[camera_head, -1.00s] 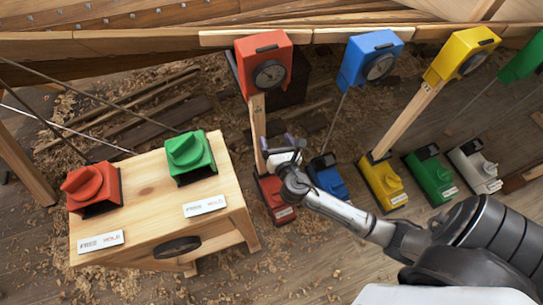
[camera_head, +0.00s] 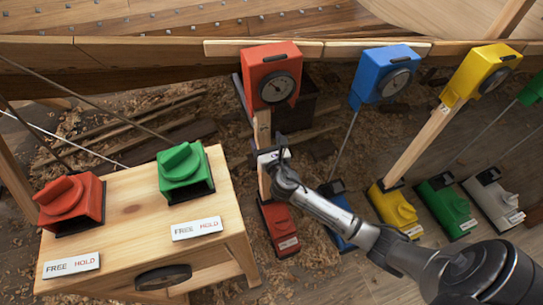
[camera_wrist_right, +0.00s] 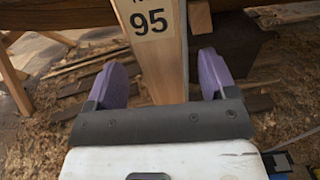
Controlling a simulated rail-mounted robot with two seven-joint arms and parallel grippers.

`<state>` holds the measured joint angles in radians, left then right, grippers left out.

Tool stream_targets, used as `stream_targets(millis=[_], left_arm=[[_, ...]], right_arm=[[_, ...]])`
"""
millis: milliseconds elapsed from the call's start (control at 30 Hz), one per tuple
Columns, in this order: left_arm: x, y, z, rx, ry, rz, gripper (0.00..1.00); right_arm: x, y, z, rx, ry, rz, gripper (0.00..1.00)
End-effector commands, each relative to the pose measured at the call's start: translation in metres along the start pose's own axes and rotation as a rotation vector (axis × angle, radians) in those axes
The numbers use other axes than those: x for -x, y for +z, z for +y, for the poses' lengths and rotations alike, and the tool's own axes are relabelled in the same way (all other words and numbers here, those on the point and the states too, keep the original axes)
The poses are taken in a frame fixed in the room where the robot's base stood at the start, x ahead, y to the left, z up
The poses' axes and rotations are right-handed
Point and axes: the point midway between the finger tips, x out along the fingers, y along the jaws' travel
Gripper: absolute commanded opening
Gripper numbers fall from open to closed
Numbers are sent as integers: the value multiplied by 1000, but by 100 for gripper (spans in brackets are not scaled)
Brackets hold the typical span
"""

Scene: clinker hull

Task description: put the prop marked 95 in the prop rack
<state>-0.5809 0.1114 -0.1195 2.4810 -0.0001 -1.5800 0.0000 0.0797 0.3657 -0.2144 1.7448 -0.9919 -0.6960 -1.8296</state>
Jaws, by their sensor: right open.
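The prop marked 95 is a pale wooden post (camera_head: 262,128) standing nearly upright between the red dial box (camera_head: 272,77) and the red base block (camera_head: 279,226). Its black 95 shows in the right wrist view (camera_wrist_right: 154,45). My right gripper (camera_head: 271,154) is at the middle of the post and hides part of it in the head view. In the right wrist view its purple fingers (camera_wrist_right: 164,75) are open, one on each side of the post, with gaps visible. My left gripper is not in view. I cannot make out the prop rack.
A wooden bench (camera_head: 137,214) with red (camera_head: 70,203) and green (camera_head: 183,168) knobs stands at left, with FREE/HOLD labels. Blue (camera_head: 382,74) and yellow (camera_head: 480,73) dial boxes hang along the hull plank. Another wooden post (camera_head: 424,138) slants below the yellow one. Shavings cover the floor.

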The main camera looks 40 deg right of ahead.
Motion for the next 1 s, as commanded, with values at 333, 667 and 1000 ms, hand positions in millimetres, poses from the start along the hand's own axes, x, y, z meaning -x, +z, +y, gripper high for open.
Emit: stream_targets(millis=[333, 667, 1000], left_arm=[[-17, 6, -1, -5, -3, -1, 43], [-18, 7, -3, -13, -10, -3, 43], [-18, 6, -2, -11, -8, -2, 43]], right_arm=[[-36, -1, 0, 0, 0, 0, 78], [-42, 0, 0, -1, 0, 0, 78], [-42, 0, 0, -1, 0, 0, 58]])
